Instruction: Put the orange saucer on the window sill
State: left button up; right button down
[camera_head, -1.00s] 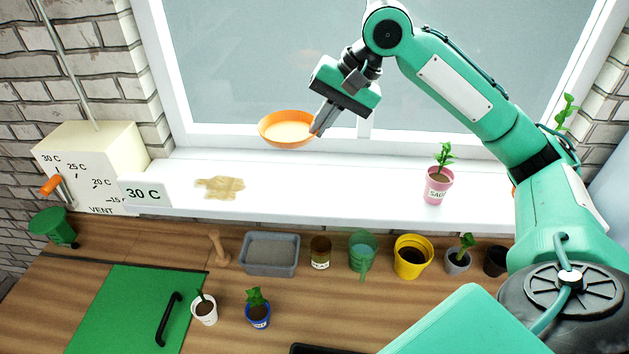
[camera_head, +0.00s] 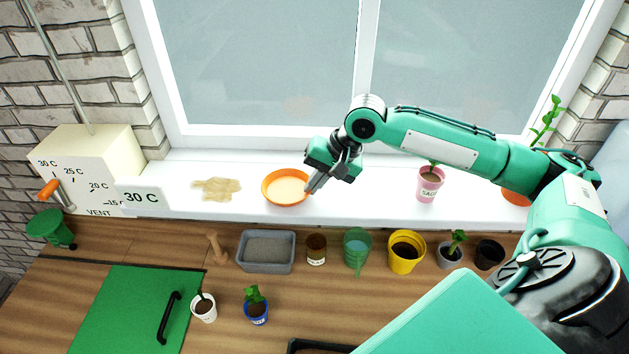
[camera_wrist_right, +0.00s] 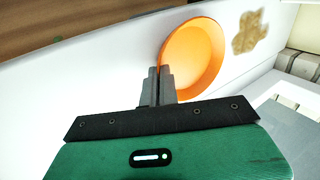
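The orange saucer (camera_head: 285,188) is a shallow round dish with a pale inside. In the head view it is at the white window sill (camera_head: 340,186), to the right of a tan stain. My right gripper (camera_head: 310,190) is at the saucer's right edge, with its fingers close together on the rim. In the right wrist view the saucer (camera_wrist_right: 197,60) lies just beyond the fingertips (camera_wrist_right: 158,72), which meet its near rim. Whether the saucer rests on the sill or hangs just above it is hard to tell. My left gripper is not in view.
A tan stain (camera_head: 216,189) and a 30 C sign (camera_head: 142,197) are left on the sill. A pink pot (camera_head: 429,183) stands right, beneath my forearm. Several pots and a grey tray (camera_head: 266,252) line the wooden counter below.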

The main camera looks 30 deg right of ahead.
jog(key=shift+f, duration=0.2)
jog(key=c, duration=2)
grip_release()
jog(key=shift+f, duration=0.1)
jog(key=shift+o, duration=0.2)
jog(key=b+v, duration=0.3)
jog(key=v, duration=0.9)
